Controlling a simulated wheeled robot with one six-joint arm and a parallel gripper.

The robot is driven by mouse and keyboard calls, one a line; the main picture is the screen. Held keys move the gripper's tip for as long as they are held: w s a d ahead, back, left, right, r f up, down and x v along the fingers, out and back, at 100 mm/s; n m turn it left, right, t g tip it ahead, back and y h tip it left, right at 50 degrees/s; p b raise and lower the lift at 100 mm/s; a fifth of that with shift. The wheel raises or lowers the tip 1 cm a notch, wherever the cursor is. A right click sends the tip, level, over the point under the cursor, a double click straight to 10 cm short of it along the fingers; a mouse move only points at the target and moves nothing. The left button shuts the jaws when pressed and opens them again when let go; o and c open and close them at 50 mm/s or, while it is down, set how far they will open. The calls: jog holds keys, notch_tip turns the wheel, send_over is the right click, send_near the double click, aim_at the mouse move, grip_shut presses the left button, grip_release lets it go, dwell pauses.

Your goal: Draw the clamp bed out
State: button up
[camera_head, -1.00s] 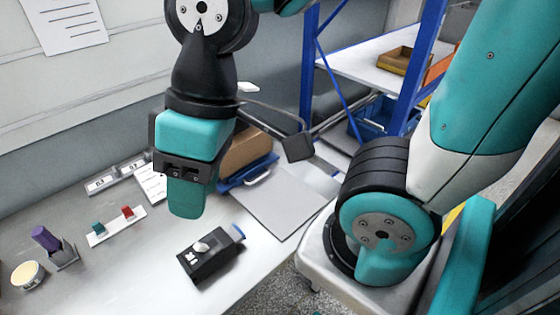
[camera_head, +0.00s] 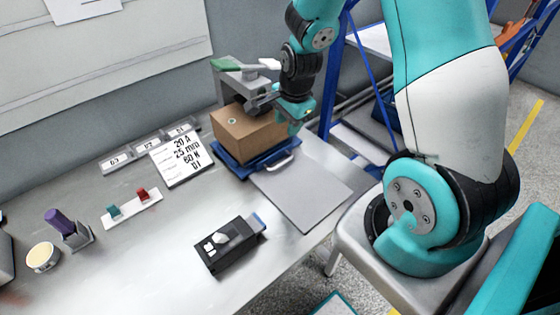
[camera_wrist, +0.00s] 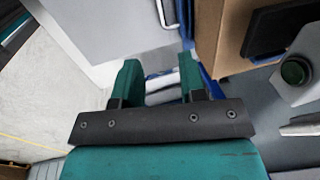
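The clamp bed (camera_head: 230,163) is a blue slide under a brown block (camera_head: 250,132), with a silver handle (camera_head: 280,163) at its front edge. In the wrist view, the handle (camera_wrist: 163,18) is at the top, next to the brown block (camera_wrist: 222,35); a blue edge of the bed (camera_wrist: 206,82) shows by the right finger. My gripper (camera_wrist: 158,80) is open, with nothing held between its fingers. In the head view, my arm's end is at the right side of the block, above and behind the handle; its fingertips are not clear there. The handle is apart from the fingers.
A grey clamp stand (camera_head: 235,92) with a green lever (camera_head: 227,64) stands behind the block. A flat grey plate (camera_head: 305,190) lies before the handle. A black breaker (camera_head: 230,247), a label card (camera_head: 182,160) and small coloured parts on a white strip (camera_head: 130,209) lie on the bench.

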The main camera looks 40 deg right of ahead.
aim_at(280, 164)
jog(key=w+f, duration=0.1)
jog(key=f, duration=0.4)
jog(key=w+f+p, duration=0.1)
jog(key=f, duration=0.5)
jog(key=w+f+p, duration=0.1)
jog(key=f, duration=0.4)
jog(key=shift+f, duration=0.35)
jog(key=shift+c, duration=0.5)
grip_shut()
